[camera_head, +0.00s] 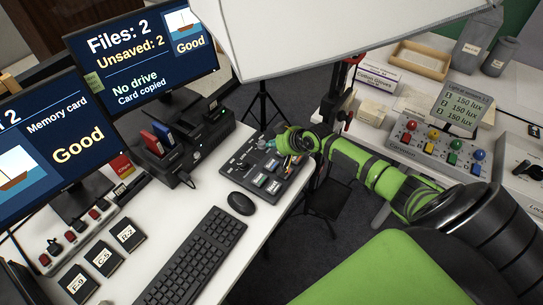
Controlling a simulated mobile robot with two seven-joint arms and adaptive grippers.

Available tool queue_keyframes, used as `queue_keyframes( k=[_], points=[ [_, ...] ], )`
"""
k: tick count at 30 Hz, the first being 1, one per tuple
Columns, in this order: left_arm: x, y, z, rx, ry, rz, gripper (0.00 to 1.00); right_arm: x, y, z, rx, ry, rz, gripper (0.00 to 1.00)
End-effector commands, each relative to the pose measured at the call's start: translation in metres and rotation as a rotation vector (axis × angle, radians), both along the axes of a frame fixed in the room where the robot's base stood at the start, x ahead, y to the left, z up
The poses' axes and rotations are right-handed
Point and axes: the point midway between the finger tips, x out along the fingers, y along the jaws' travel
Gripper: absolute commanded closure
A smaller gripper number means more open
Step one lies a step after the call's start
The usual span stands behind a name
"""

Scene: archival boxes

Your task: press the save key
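A dark key panel (236,172) with several small keys and knobs lies on the white desk at its right edge. The labels are too small to read, so I cannot tell which key is the save key. My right gripper (287,143) is over the panel's far right part, reaching in from the right, and hides some of it. I cannot tell whether its fingers are open or shut, or whether they touch a key. The rear monitor (140,60) reads "Files: 2", "Unsaved: 2", "No drive", "Card copied" and "Good". My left gripper is not in view.
A black mouse (241,203) and keyboard (196,262) lie in front of the panel. A dock (180,145) with red and blue cards stands left of it. A white lamp shade (330,35) hangs above. A second bench holds a light control box (435,143).

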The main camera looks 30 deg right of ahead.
Motion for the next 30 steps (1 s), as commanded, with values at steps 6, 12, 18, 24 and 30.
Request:
queue_keyframes(
  k=[6,12,18,24,30],
  points=[
    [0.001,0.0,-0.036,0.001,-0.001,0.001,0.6,0.0,0.0,-0.037,0.0,0.001,0.0,1.0],
    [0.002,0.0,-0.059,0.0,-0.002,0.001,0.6,0.0,0.0,-0.063,0.001,0.0,0.001,1.0],
    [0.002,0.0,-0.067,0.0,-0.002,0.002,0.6,0.0,0.0,-0.073,0.001,0.0,0.001,1.0],
    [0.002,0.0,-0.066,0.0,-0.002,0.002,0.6,0.0,0.0,-0.073,0.001,0.0,0.001,1.0],
    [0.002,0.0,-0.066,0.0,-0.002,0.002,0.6,0.0,0.0,-0.073,0.0,0.0,0.0,1.0]
  ],
)
